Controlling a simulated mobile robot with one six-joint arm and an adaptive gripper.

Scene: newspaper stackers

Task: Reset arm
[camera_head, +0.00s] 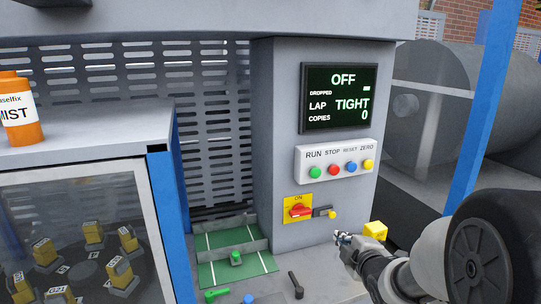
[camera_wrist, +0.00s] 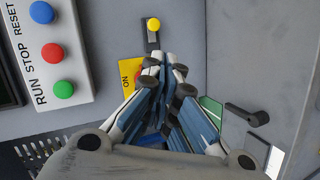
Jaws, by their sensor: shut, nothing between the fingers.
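My gripper (camera_head: 346,238) is at the lower right in the head view, in front of the grey control column (camera_head: 275,130). In the wrist view my gripper (camera_wrist: 168,68) has its fingers together, with nothing between them. The fingertips partly cover the yellow ON plate (camera_wrist: 127,77) and its red switch. In the head view the red switch (camera_head: 300,211) shows clear on its plate. A small lever with a yellow knob (camera_head: 332,214) sits right of the switch. I cannot tell whether the fingertips touch anything.
The display (camera_head: 335,97) reads OFF, LAP TIGHT, COPIES 0. A button panel (camera_head: 338,164) lies below it. A green-marked bed (camera_head: 218,272) with handles is lower left. An orange MIST bottle (camera_head: 20,115) stands on the left cabinet. A blue post (camera_head: 484,105) and a large roll are right.

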